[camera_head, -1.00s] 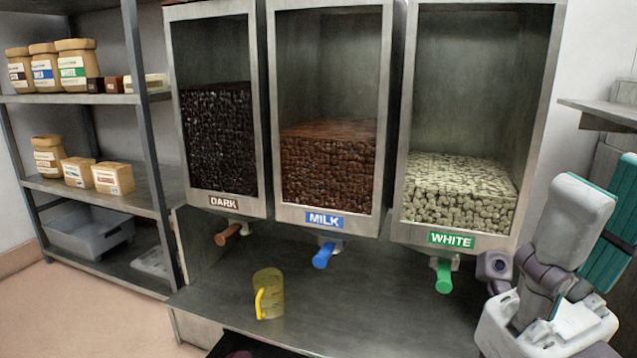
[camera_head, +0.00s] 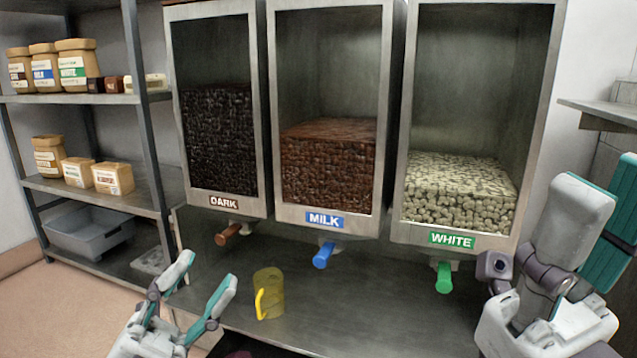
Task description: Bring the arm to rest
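My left gripper (camera_head: 204,277) is in the lower left of the head view. Its two teal-and-white fingers are spread wide, with nothing between them. It is just left of a yellow see-through jug (camera_head: 272,292) and apart from it in the picture. The jug stands upright on the metal counter, its handle facing the front.
Three dispensers stand above the counter (camera_head: 370,300): DARK (camera_head: 222,140), MILK (camera_head: 328,160) and WHITE (camera_head: 460,190), with brown, blue and green handles. A rack (camera_head: 110,195) with jars, boxes and a grey bin (camera_head: 90,235) stands left. The counter's middle is clear.

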